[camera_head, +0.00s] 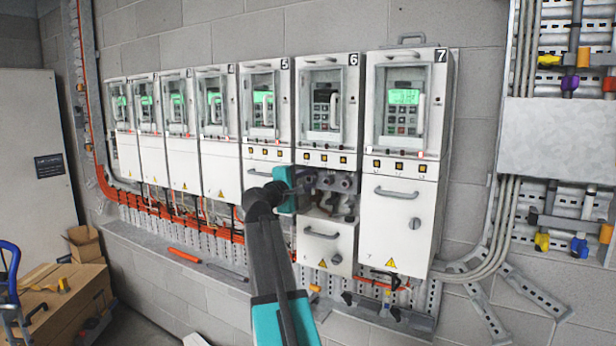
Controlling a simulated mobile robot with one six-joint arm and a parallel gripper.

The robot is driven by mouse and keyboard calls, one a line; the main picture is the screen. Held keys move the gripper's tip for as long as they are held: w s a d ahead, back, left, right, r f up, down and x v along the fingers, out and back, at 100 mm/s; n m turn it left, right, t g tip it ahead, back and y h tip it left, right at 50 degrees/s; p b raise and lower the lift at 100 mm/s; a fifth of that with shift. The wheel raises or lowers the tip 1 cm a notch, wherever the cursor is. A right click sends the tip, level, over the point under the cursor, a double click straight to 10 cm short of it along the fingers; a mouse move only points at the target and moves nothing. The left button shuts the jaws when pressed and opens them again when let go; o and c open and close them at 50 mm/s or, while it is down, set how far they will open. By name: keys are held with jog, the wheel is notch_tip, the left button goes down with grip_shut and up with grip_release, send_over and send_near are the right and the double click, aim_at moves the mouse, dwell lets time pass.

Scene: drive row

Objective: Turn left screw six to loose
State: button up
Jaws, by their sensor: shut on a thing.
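Drive six (321,100) hangs on the wall between drives 5 and 7, its display dark. Its lower cover (324,247) sits lowered, baring a row of round grey screw heads below the small yellow-marked buttons. The left screw (309,181) is at the left end of this row, partly hidden by my gripper. My gripper (302,184), teal and dark grey, reaches in from the lower left. Its tips are at the left screw and it is shut on it; the tips are small and the screw's turn angle cannot be read.
Drive 7 (407,210) stands close on the right, with its cover closed. Drive 5 (267,100) and several more drives line the wall to the left. Orange cables (105,185) run below them. Cardboard boxes (70,290) stand at lower left. A grey box (555,140) with conduits is at right.

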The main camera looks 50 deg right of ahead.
jog(key=shift+f+n+p, duration=0.1)
jog(key=shift+n+p, duration=0.4)
jog(key=shift+n, duration=0.6)
jog(key=o, duration=1)
jog(key=shift+b+v, duration=2.1)
jog(key=shift+v, duration=4.85)
